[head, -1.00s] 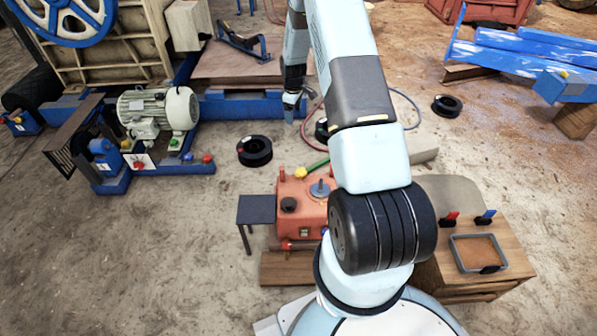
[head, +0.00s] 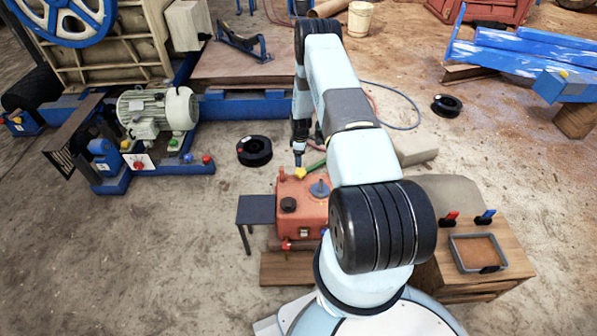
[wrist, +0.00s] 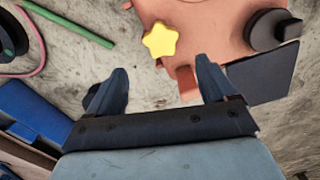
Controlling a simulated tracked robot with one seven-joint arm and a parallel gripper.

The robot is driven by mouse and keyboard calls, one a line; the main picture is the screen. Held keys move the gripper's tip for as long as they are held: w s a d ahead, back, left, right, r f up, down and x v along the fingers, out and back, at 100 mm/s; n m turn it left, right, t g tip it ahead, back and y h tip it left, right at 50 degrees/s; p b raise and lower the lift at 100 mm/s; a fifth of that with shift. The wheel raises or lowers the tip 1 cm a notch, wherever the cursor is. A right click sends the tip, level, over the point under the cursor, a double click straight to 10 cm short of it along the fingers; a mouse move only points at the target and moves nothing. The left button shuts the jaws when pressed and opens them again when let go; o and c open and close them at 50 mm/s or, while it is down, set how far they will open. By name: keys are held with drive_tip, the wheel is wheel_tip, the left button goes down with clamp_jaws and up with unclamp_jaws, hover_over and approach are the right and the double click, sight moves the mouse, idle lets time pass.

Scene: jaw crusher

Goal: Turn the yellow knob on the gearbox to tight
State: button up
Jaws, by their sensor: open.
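The gearbox (head: 312,212) is an orange-red box on a wooden base, left of my arm in the head view. The yellow star-shaped knob (head: 300,173) sits at its far left top edge. In the wrist view the knob (wrist: 160,40) is ahead of my open fingers, a little left of the middle between them, with the gearbox body (wrist: 205,30) around and behind it. My gripper (wrist: 162,82) is open and empty, its two fingers apart. In the head view my gripper (head: 299,162) is just beyond and above the knob; contact cannot be told.
A green bar (wrist: 68,22) lies left of the knob in the wrist view. A black cylinder (wrist: 268,30) and a dark plate (wrist: 262,75) are to the right. A black ring (head: 255,151) lies on the floor left of my gripper; a motor unit (head: 158,110) stands farther left.

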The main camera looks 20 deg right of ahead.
sight(300, 171)
wheel_tip(300, 171, down, 10)
drive_tip(key=shift+r, duration=0.1)
idle(0.4)
drive_tip(key=c, duration=1)
drive_tip(key=shift+a, duration=0.2)
drive_tip(key=shift+c, duration=0.3)
drive_tip(key=shift+w+d, duration=0.1)
drive_tip(key=shift+d, duration=0.05)
